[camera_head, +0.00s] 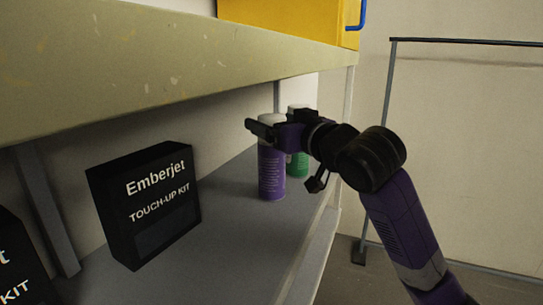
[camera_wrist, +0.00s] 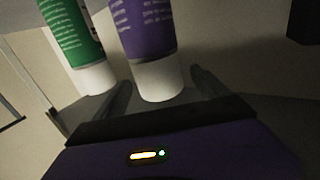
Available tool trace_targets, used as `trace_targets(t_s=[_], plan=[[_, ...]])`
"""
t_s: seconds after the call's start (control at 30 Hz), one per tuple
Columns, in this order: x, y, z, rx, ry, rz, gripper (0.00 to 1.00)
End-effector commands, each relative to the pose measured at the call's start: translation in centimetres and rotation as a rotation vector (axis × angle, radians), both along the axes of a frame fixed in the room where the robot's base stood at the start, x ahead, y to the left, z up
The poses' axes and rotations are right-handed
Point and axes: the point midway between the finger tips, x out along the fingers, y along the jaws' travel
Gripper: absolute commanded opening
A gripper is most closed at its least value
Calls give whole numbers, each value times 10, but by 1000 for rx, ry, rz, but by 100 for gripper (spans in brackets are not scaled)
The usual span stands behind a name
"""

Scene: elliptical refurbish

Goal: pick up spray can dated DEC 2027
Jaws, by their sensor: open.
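A purple spray can (camera_head: 271,172) with a white cap stands upright on the grey shelf, and a green spray can (camera_head: 298,162) with a white cap stands just behind it to the right. My gripper (camera_head: 262,129) is at the height of the purple can's cap, partly covering it. In the wrist view the cans appear upside down. The purple can (camera_wrist: 148,30) is in the middle, its white cap between my open fingers (camera_wrist: 161,82); I cannot tell whether they touch it. The green can (camera_wrist: 73,35) is to the left, outside the fingers. No date is readable on either can.
The shelf board (camera_head: 225,235) has free room in front of the cans. A black Emberjet touch-up kit box (camera_head: 145,205) stands to the left, with another black box (camera_head: 18,262) nearer. An upper shelf (camera_head: 180,65) runs above, carrying a yellow container (camera_head: 290,20).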

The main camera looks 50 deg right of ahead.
Motion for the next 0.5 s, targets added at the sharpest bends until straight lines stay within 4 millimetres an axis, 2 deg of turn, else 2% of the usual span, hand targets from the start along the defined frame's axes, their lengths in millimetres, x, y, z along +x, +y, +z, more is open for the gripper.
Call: trace_targets(t_s=[0.1,0.37,0.5], plan=[[10,-2,1,-1,0,1,85],[12,-2,0,-1,0,1,85],[12,-2,0,-1,0,1,57]])
